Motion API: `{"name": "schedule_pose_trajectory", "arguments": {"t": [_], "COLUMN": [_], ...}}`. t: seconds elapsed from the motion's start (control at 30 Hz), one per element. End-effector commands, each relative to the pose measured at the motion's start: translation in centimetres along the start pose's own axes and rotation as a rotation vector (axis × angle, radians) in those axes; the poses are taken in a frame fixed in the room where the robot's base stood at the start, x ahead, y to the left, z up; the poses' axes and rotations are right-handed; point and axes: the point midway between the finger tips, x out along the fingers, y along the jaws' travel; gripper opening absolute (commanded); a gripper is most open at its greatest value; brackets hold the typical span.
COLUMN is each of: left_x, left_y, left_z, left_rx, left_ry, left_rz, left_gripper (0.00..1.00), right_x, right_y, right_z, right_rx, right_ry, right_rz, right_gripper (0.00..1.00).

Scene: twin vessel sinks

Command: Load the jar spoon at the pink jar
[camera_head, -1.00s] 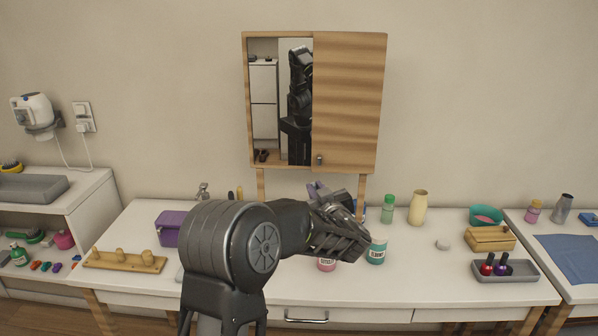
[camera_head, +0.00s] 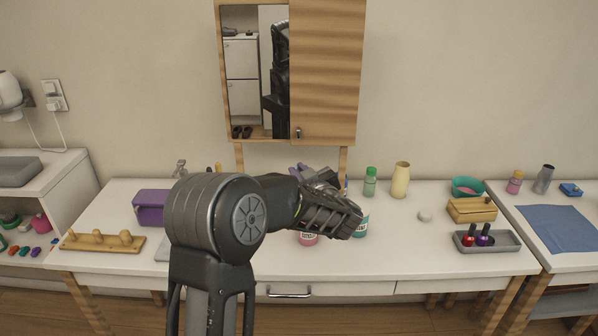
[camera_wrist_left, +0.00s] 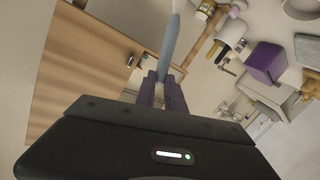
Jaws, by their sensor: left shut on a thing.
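The pink jar (camera_head: 308,239) stands on the white counter in the head view, its upper part hidden behind my left arm. A teal jar (camera_head: 361,228) stands just right of it, also partly covered. My left gripper (camera_head: 300,172) is above and behind the jars, its purple fingers partly hidden by my wrist. In the left wrist view, my left gripper (camera_wrist_left: 161,88) is shut on the blue-grey handle of the jar spoon (camera_wrist_left: 169,48). My right gripper is not in view.
A green-capped bottle (camera_head: 370,182) and cream vase (camera_head: 400,180) stand behind the jars. A grey tray (camera_head: 508,247) with nail polish and a wooden box (camera_head: 472,210) are at right. A purple box (camera_head: 150,207) and wooden peg rack (camera_head: 80,242) are at left. A mirror cabinet (camera_head: 325,75) hangs behind.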

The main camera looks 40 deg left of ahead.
Motion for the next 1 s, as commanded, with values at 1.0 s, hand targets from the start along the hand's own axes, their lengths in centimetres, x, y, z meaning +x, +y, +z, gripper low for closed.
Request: {"name": "schedule_pose_trajectory", "arguments": {"t": [1.0], "left_x": [0.6], "left_y": [-1.3], "left_z": [3.8], "left_rx": [0.000], "left_ry": [0.000], "left_rz": [0.000], "left_gripper": [0.00], "right_x": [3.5], "right_y": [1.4], "right_z": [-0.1], "right_rx": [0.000], "right_ry": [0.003], "right_rz": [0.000], "right_gripper": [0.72]}}
